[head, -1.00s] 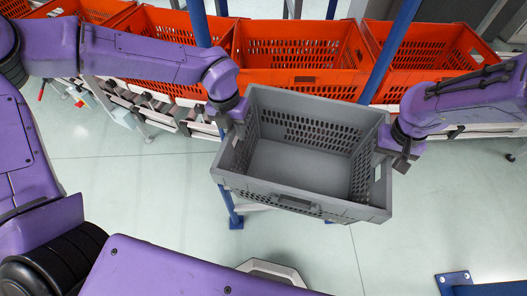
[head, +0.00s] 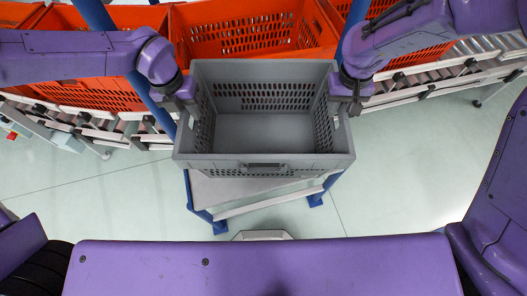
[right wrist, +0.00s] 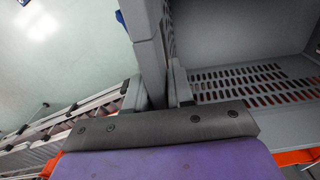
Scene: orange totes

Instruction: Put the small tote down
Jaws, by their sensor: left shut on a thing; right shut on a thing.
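The small grey tote (head: 262,165) is empty and held level in the middle of the head view. My left gripper (head: 193,108) is shut on its left wall near the rim. My right gripper (head: 342,100) is shut on its right wall near the rim. In the right wrist view the grey tote wall (right wrist: 150,50) passes between the fingers of my right gripper (right wrist: 160,95), and the slotted inside shows to the right. Whether anything touches the tote's underside is hidden.
Orange totes (head: 250,30) stand in a row behind the grey tote on a roller rack (head: 425,80). Blue posts (head: 95,15) rise in front of them. A blue-legged stand (head: 265,203) shows below the grey tote. The pale floor (head: 110,200) is open on both sides.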

